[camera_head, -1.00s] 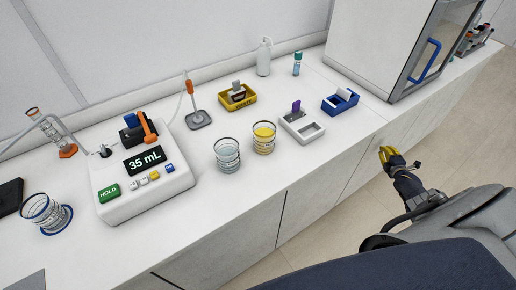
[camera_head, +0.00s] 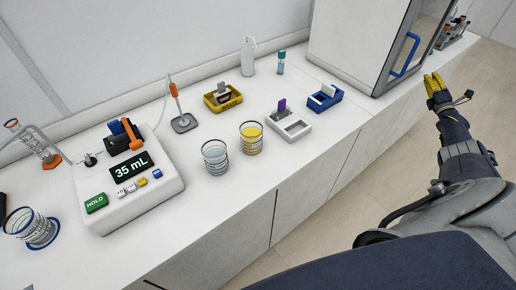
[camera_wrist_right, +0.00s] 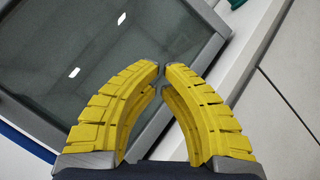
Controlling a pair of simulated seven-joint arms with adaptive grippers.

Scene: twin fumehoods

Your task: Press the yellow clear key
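The yellow clear key (camera_head: 142,182) is a small key on the front of a white device (camera_head: 112,213), between white keys and a blue key (camera_head: 157,173). A green HOLD key (camera_head: 95,203) is at the left, and the display (camera_head: 131,166) above reads 35 mL. Nothing touches the keys. My right gripper (camera_head: 432,84) is far to the right of the device, beyond the bench front near the fumehood. In the right wrist view its yellow fingers (camera_wrist_right: 162,69) curve together with the tips almost meeting, and nothing is between them. My left gripper is not in view.
Two beakers, one with clear (camera_head: 215,158) and one with yellow liquid (camera_head: 251,138), stand right of the device. A yellow tray (camera_head: 211,105), a white tray (camera_head: 302,131) and a blue holder (camera_head: 313,103) lie farther back. A fumehood (camera_head: 357,40) stands at the back right.

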